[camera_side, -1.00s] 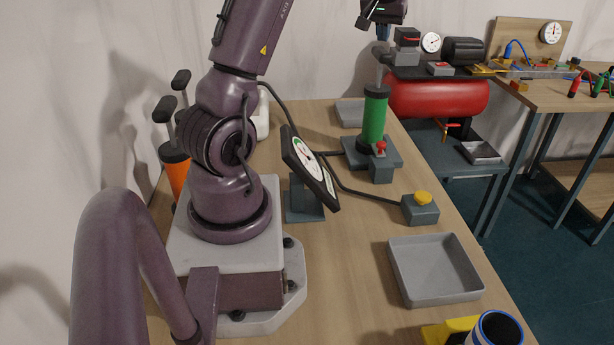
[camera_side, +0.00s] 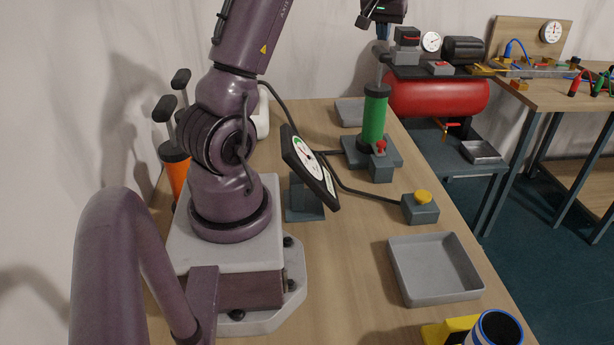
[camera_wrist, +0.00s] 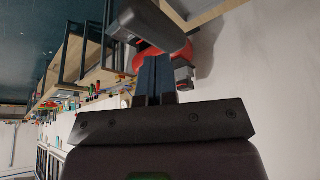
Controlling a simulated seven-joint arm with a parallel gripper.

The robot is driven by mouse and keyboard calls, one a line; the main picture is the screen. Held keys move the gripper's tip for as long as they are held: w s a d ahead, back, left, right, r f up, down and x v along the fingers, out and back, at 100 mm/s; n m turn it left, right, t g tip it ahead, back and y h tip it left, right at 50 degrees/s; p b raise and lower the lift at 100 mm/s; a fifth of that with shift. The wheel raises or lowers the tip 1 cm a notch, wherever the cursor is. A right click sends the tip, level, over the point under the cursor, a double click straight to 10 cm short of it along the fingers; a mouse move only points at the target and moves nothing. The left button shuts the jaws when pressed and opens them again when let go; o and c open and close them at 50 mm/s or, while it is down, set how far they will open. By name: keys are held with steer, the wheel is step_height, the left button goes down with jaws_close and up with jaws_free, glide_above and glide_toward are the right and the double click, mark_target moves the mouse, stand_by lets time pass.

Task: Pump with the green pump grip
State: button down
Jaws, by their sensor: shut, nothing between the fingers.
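The green pump (camera_side: 374,118) stands upright on a grey base on the wooden table in the side view. Its rod rises from the dark cap, and the grip (camera_side: 380,49) at the top sits just below my gripper (camera_side: 382,36). In the wrist view the grip is a dark grey bar (camera_wrist: 152,27) lying across the ends of the fingers. My gripper (camera_wrist: 153,58) has its two blue fingers together with nothing held between them. I cannot tell whether the fingertips touch the grip. A tilted gauge panel (camera_side: 309,165) stands left of the pump.
A yellow button box (camera_side: 421,207) and an empty grey tray (camera_side: 435,270) are nearer the front. Orange pumps (camera_side: 176,176) stand behind my base. A red compressor tank (camera_side: 440,97) is beyond the table's right edge. A blue-rimmed cup (camera_side: 497,329) is at the bottom right.

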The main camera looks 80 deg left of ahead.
mark_target(381, 50)
stand_by(0.4)
steer(key=shift+f, duration=3.5)
steer(key=shift+r, duration=3.55)
